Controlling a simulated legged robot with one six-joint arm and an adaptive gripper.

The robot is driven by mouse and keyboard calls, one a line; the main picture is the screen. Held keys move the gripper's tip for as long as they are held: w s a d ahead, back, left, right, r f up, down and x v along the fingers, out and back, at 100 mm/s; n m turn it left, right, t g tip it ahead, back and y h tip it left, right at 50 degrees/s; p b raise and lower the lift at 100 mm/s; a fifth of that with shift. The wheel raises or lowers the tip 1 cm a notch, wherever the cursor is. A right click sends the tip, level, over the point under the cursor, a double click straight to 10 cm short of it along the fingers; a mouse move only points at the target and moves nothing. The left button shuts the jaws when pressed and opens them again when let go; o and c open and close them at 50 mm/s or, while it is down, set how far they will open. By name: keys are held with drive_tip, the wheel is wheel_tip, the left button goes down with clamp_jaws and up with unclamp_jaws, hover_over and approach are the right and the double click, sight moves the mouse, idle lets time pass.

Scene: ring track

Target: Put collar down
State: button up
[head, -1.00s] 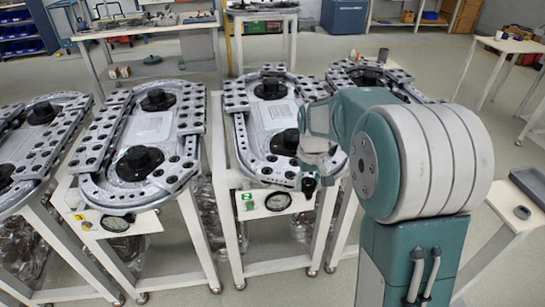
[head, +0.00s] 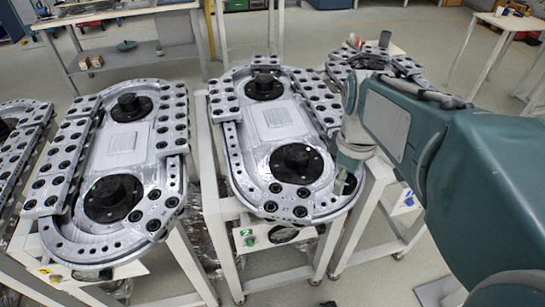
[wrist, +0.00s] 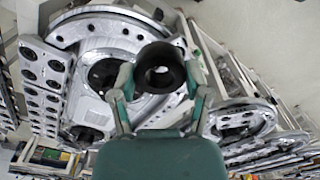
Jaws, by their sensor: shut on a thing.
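My gripper (wrist: 158,85) is shut on a black collar (wrist: 160,66), a short thick ring with an open bore, held between the two green fingers in the wrist view. In the head view my gripper (head: 352,168) hangs at the right edge of the middle ring track (head: 232,160), with a dark part of the collar (head: 349,184) just below it. Whether the collar touches the track cannot be told. The track is a silver oval with two black hubs, the near one (head: 296,163) and the far one (head: 264,86), and perforated blocks along its sides.
Another ring track (head: 72,215) stands to the left, with a gap between the stands. A further track (head: 400,66) is behind my arm at the right. A workbench (head: 120,14) stands at the back left. Floor is free at the back.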

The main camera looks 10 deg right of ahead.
drive_tip(key=w+a+f, duration=0.3)
drive_tip(key=w+a, duration=0.2)
hover_over(286, 198)
drive_tip(key=f, duration=0.5)
drive_tip(key=shift+s+d, duration=0.35)
drive_tip(key=shift+d, duration=0.05)
drive_tip(key=shift+w+a+f, duration=0.15)
drive_tip(key=shift+f, duration=0.15)
drive_tip(key=shift+w+a+f, duration=0.1)
drive_tip(key=shift+f, duration=0.85)
drive_tip(key=shift+w+a+f, duration=0.1)
drive_tip(key=shift+f, duration=0.85)
drive_tip(key=shift+f, duration=0.1)
drive_tip(key=o, duration=1.3)
drive_tip(key=shift+c, duration=0.2)
